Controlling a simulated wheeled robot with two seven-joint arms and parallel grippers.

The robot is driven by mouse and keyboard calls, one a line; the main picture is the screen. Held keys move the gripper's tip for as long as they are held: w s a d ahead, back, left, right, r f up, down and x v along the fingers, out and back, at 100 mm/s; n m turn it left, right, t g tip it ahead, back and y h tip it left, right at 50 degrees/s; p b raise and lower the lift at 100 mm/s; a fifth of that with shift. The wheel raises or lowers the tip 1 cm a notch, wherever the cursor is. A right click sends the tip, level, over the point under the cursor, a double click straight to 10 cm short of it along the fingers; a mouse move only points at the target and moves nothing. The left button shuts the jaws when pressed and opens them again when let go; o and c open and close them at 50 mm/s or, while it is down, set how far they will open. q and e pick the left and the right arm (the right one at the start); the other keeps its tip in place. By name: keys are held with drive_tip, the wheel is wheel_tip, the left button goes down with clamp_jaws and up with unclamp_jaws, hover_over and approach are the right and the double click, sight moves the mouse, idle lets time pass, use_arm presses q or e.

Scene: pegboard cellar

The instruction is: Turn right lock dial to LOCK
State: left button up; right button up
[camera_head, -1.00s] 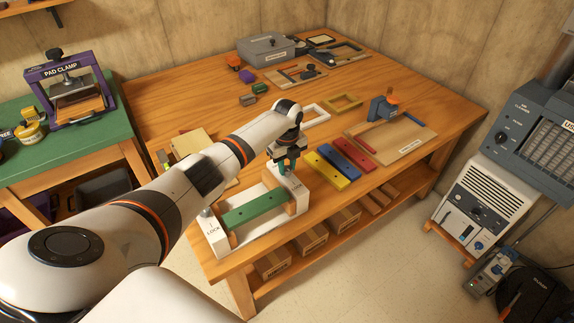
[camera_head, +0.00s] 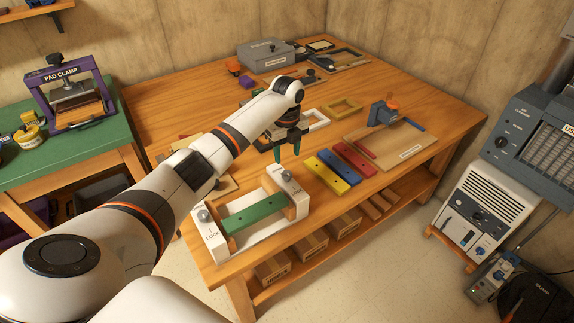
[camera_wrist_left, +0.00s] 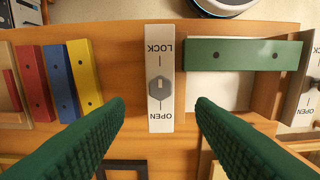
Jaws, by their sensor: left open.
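The right lock dial (camera_head: 285,176) is a grey knob on a white end block of the frame with the green bar (camera_head: 254,212). In the left wrist view the dial (camera_wrist_left: 160,88) sits between the words LOCK and OPEN. A small light mark on the knob lies along the LOCK–OPEN line; I cannot tell for sure which word it points to. My left gripper (camera_head: 288,152) is open and empty, above and behind the dial, apart from it. Its green fingers (camera_wrist_left: 159,103) flank the dial's block in the wrist view. My right gripper is not seen.
The left lock dial (camera_head: 203,215) is on the frame's other end block. Yellow (camera_head: 332,174), blue (camera_head: 344,166) and red (camera_head: 358,159) bars lie to the right. A wooden tray with a blue-grey stand (camera_head: 381,112) is beyond them.

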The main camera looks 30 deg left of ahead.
use_arm(q)
drive_tip(key=shift+r, duration=2.2)
drive_tip(key=shift+d+f, duration=0.1)
